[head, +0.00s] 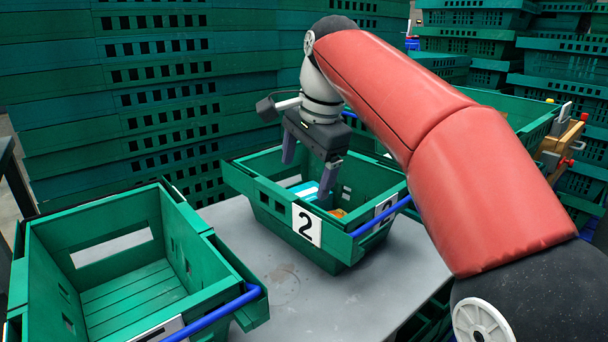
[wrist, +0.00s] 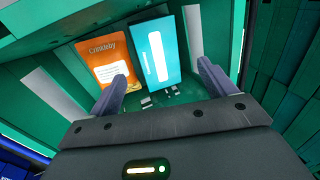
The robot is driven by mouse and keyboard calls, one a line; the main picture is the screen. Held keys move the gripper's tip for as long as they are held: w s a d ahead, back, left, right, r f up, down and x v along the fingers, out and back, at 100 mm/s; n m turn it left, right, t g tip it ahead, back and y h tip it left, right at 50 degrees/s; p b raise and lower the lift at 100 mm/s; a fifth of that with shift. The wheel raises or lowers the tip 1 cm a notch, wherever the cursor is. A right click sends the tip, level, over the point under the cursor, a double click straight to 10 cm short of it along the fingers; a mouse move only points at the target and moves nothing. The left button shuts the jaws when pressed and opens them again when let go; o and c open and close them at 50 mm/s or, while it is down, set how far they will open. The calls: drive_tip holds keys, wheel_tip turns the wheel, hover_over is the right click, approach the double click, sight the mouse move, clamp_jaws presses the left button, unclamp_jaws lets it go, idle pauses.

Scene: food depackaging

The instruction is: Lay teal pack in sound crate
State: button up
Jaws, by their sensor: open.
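The teal pack (wrist: 155,55) lies in the crate marked 2 (head: 259,198), beside an orange pack (wrist: 104,62). In the head view a bit of the teal pack (head: 305,189) shows inside that crate, partly hidden by the walls and my gripper. My gripper (head: 306,180) is open and empty, its fingers reaching down at the crate's opening. In the wrist view the fingers (wrist: 160,82) are spread wide, with the lower part of the teal pack ahead of the gap between them. An empty green crate (head: 40,240) stands at the left front.
Both crates stand on a grey table (head: 275,295) with bare surface between them. Blue handles (head: 212,313) stick out at crate ends. Stacked green crates (head: 120,90) wall off the back. Another crate (head: 505,105) with a wooden-looking item (head: 562,140) stands at the right.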

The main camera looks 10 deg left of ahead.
drive_tip(key=p+v, duration=0.3)
drive_tip(key=v, duration=0.6)
drive_tip(key=shift+r, duration=0.3)
drive_tip(key=shift+d, duration=0.1)
